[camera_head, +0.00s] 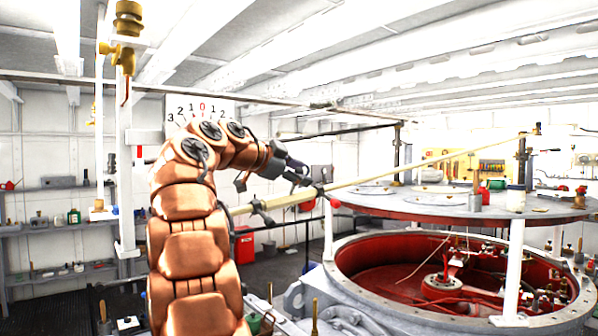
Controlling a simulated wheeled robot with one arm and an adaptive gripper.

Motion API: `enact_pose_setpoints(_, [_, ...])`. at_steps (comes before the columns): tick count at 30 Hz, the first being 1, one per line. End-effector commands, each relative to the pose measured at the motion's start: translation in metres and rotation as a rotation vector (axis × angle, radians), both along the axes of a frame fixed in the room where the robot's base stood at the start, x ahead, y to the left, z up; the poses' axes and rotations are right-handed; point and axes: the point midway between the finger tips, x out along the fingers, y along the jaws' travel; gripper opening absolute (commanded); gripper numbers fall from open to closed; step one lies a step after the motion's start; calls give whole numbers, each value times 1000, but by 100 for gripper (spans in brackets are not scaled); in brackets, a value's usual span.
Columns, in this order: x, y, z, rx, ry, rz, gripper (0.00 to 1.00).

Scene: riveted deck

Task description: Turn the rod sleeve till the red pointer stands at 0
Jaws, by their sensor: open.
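A white dial board (229,108) stands behind my arm, with a red 0 (202,106) in the middle and black 1, 2, 3 to both sides. My arm hides its lower part, and I cannot make out the red pointer against the scale. A long pale yellow rod (430,162) slants from beside my arm up to the right. Dark fittings (262,211) sit on its near end; which is the sleeve I cannot tell. A red knob (335,203) shows just below the rod. My gripper (303,178) is open, close above the rod's near part; contact is unclear.
A large round vessel with a red inside (375,268) fills the lower right, under a grey round top (440,203) on white posts. A white post (126,190) stands left of my arm. Shelves (60,228) line the left wall.

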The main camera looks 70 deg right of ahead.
Motion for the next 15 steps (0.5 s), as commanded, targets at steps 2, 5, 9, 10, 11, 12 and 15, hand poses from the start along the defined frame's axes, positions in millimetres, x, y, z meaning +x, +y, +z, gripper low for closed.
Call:
enact_pose_setpoints(2, [0,-1,-1,0,1,0,47])
enact_pose_setpoints(5, [0,-2,-1,0,1,0,47])
enact_pose_setpoints(9, [0,-2,-1,0,1,0,47])
enact_pose_setpoints(10, [0,-2,-1,0,1,0,47])
enact_pose_setpoints(11, [0,-2,-1,0,1,0,44])
enact_pose_setpoints(12, [0,-2,-1,0,1,0,40])
enact_pose_setpoints(15, [0,-2,-1,0,1,0,30])
